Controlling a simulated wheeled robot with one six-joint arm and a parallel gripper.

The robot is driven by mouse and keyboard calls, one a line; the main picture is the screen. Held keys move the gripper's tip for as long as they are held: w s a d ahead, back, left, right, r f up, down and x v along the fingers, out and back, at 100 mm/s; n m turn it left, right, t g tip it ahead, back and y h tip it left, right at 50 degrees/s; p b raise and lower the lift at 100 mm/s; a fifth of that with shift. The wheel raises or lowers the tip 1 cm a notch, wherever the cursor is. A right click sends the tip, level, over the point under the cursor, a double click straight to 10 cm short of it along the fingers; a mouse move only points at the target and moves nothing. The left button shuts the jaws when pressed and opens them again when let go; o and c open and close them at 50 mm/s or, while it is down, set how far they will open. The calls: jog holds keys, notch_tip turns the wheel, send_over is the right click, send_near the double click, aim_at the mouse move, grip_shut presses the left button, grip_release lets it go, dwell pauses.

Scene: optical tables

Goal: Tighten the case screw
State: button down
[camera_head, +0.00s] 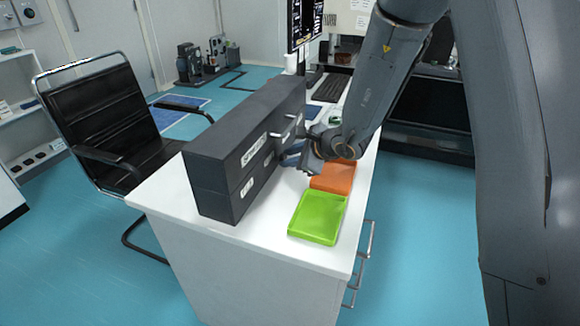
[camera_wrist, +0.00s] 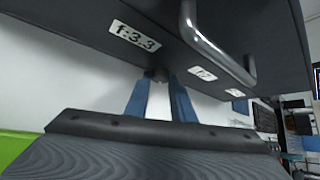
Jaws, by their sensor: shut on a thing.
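The dark grey case (camera_head: 215,175) stands on the white desk, with white labels and metal handles on its front. In the wrist view the case (camera_wrist: 85,37) fills the top, with a label reading "f:3.3" beside my gripper. My gripper (camera_head: 286,155) is at the front face of the case. In the wrist view the two blue fingers of my gripper (camera_wrist: 158,78) converge on a small dark round case screw (camera_wrist: 158,74) and are shut on it. The screw is mostly hidden between the fingertips, and I cannot tell how far in it sits. In the head view it is hidden.
A green tray (camera_head: 317,217) and an orange tray (camera_head: 334,177) lie on the white desk (camera_head: 265,233) in front of the case. A metal handle (camera_wrist: 222,50) juts out close to the right of my fingers. A black chair (camera_head: 100,115) stands behind the desk at left.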

jog(key=shift+s+n+t+b, duration=0.1)
jog(key=shift+n+t+b, duration=0.25)
jog(key=shift+b, duration=1.5)
jog(key=c, duration=1.5)
grip_release()
jog(key=g+p, duration=0.1)
jog(key=p, duration=0.3)
jog(key=shift+d+p, duration=0.1)
jog(key=shift+p, duration=0.2)
jog(key=m+g+p, duration=0.1)
jog(key=p, duration=0.4)
jog(key=shift+r+p, duration=0.2)
jog(key=shift+p, duration=0.1)
jog(key=p, duration=0.2)
jog(key=m+g+p, duration=0.1)
jog(key=p, duration=0.1)
jog(key=shift+w+r+y+p, duration=0.1)
jog(key=shift+w+y+p, duration=0.15)
jog(key=shift+y+p, duration=0.05)
